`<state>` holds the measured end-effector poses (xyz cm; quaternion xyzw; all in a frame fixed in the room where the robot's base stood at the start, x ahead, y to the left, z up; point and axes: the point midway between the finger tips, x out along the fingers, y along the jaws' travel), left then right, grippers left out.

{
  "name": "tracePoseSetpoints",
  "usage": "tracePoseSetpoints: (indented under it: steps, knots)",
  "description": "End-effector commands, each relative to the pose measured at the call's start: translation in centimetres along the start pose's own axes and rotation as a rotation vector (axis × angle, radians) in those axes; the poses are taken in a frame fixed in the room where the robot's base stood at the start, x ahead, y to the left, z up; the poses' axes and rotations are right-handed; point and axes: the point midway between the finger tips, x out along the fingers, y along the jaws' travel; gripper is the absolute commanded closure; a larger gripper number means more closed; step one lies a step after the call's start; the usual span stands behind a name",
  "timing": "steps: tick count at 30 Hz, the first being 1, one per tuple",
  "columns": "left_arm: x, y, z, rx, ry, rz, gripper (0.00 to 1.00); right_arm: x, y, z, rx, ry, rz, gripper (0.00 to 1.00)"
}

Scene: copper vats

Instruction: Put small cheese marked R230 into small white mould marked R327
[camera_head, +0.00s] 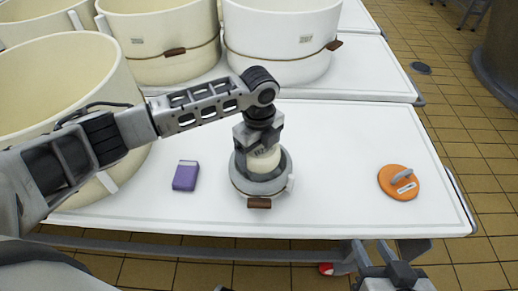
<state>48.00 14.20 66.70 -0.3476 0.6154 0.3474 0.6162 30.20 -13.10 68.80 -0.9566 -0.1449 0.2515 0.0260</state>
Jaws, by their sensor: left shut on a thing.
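The small cheese (263,164) is pale cream with dark marking on its side, only partly readable. My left gripper (260,142) is shut on its top and hides part of it. The cheese is upright inside the rim outline of the small mould (243,187), which looks grey-white in shade and has a brown tag at its front. I cannot tell whether the cheese touches the mould's floor. The mould's own number cannot be read. My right gripper (386,248) is at the bottom right, below the table's front edge, with its fingers apart and empty.
The white table (340,150) is mostly bare around the mould. A purple block (186,175) lies to the left, and an orange disc with a grey handle (399,182) to the right. Large cream vats (285,45) stand behind and at the left.

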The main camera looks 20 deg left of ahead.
Motion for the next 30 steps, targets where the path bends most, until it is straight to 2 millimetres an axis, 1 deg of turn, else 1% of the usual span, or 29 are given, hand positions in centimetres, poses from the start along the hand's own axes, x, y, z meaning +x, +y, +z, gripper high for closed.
tracePoseSetpoints:
  steps: [5, 18, 30]
  knots:
    - [-0.1, -0.1, 0.0, 0.000, 0.000, -0.002, 0.52, 0.1, 0.0, -0.1, 0.004, 0.000, 0.002, 0.64]
    - [-0.2, -0.1, 0.1, 0.000, 0.000, -0.002, 0.52, -0.2, -0.1, -1.3, 0.007, 0.011, 0.003, 0.64]
    - [-0.1, -0.1, 0.1, 0.000, 0.000, -0.002, 0.52, -0.3, -0.1, -1.5, 0.006, 0.017, 0.003, 0.64]
